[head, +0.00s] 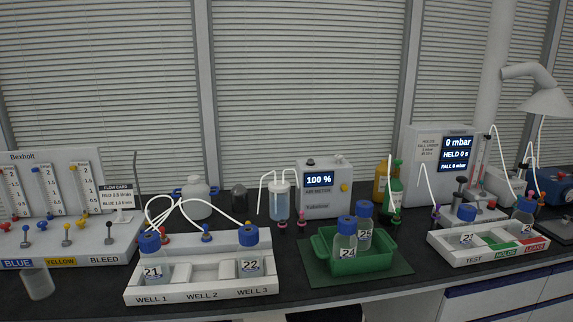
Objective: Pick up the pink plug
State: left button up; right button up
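Two small pinkish plug-like pieces stand on the dark bench in front of the air meter: one pink piece (302,219) below the meter's front and another pink piece (283,225) just left of it, by the clear wash bottle (280,204). They are too small to tell which is the pink plug. Neither of my grippers is in view.
A white well rack (205,293) holds bottles 21 and 22. The test rack (500,254) is at right. The air meter (325,192) stands behind the pink pieces. White tubes loop above the well rack.

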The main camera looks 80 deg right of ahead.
aim_at(531, 192)
jog(key=z, duration=2.4)
jog(key=l+z, duration=0.15)
jog(key=z, duration=0.8)
jog(key=l+z, duration=0.1)
jog(key=z, duration=0.4)
jog(key=i+l+z, duration=0.2)
jog(key=i+l, duration=0.15)
jog(key=i+u, duration=0.1)
jog(key=u, duration=1.65)
jog(key=z, duration=1.75)
